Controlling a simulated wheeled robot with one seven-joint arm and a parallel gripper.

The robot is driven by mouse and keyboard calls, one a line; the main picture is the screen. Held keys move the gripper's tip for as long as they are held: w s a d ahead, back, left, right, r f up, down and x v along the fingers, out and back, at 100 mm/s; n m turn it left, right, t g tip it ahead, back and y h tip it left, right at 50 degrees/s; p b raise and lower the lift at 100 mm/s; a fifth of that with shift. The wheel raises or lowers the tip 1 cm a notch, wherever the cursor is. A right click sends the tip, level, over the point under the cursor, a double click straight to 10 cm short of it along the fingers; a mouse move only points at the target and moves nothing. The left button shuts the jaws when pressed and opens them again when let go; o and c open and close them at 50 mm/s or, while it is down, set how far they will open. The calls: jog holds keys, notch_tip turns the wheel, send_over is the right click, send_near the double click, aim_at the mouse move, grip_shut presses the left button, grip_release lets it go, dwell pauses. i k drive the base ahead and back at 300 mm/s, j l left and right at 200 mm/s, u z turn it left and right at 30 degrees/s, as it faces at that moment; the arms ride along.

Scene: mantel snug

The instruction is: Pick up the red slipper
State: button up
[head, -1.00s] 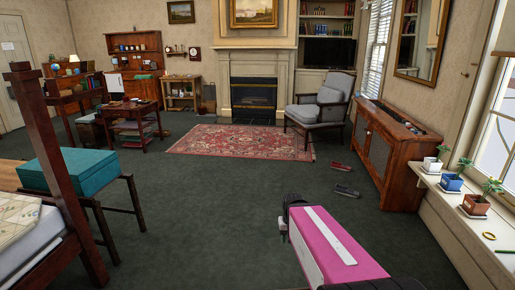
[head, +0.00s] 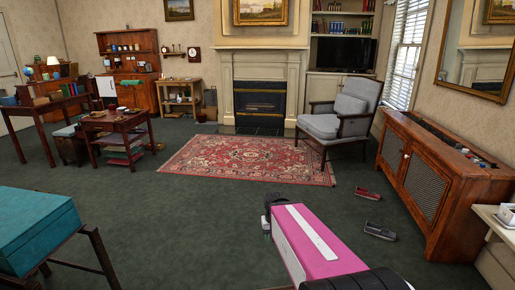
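The red slipper (head: 367,193) lies on the dark green carpet in the head view, right of the patterned rug and left of the wooden cabinet. A second, dark grey slipper (head: 380,232) lies a little nearer to me. My arm's pink link reaches in from the bottom of the view. My gripper (head: 267,226) is at its far left end, dark and small, pointing down above the carpet. It is well left of and nearer than the red slipper, and apart from it. Its fingers are too small to tell open from shut.
The wooden cabinet (head: 436,184) stands along the right wall. A grey armchair (head: 340,122) stands behind the slippers. The red rug (head: 245,160) lies flat in the middle. A teal box (head: 35,230) is at the near left. The carpet between me and the slippers is clear.

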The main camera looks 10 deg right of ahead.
aim_at(368, 193)
jog(key=i, duration=1.85)
jog(key=i+z, duration=0.2)
jog(key=i, duration=0.2)
jog(key=i+j+z, duration=0.2)
jog(key=i, duration=0.25)
jog(key=i+j+z, duration=0.15)
jog(key=i, duration=0.25)
jog(key=i+j+z, duration=0.2)
jog(key=i, duration=0.2)
jog(key=i+j+z, duration=0.95)
jog(key=j+z, duration=0.25)
